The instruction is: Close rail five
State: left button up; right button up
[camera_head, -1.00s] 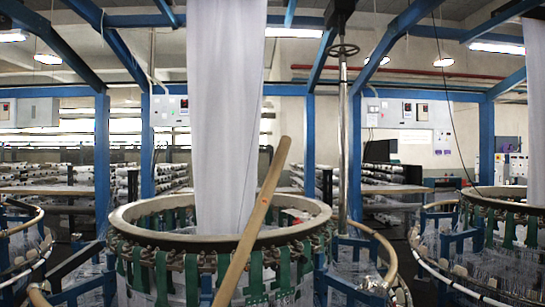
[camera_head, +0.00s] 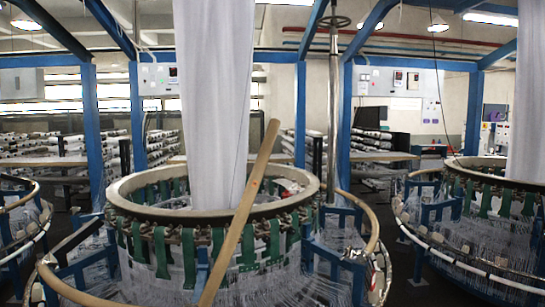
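The circular loom has a wide pale ring (camera_head: 130,187) with green straps (camera_head: 190,250) hanging below it. Curved tan rails stand out around its base: one at the lower left (camera_head: 75,292) and one at the right (camera_head: 374,226). A gap lies between these two rails at the front, where fine white threads run down. I see no number on any rail, so I cannot tell which is rail five. A long tan bar (camera_head: 242,208) crosses in front of the ring, slanting up to the right; its lower end is cut off. Neither of my grippers is in view.
White fabric (camera_head: 212,90) rises from the loom's middle. Blue posts (camera_head: 343,125) and a metal column with a handwheel (camera_head: 333,110) stand behind. Another loom with a curved rail (camera_head: 470,262) stands at the right, and part of one (camera_head: 18,195) at the left. Dark floor shows between looms.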

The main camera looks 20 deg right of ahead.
aim_at(207, 297)
jog(key=i+z, duration=0.5)
jog(key=z, duration=0.2)
jog(key=i+j+z, duration=0.1)
jog(key=i+z, duration=0.25)
jog(key=k, duration=0.1)
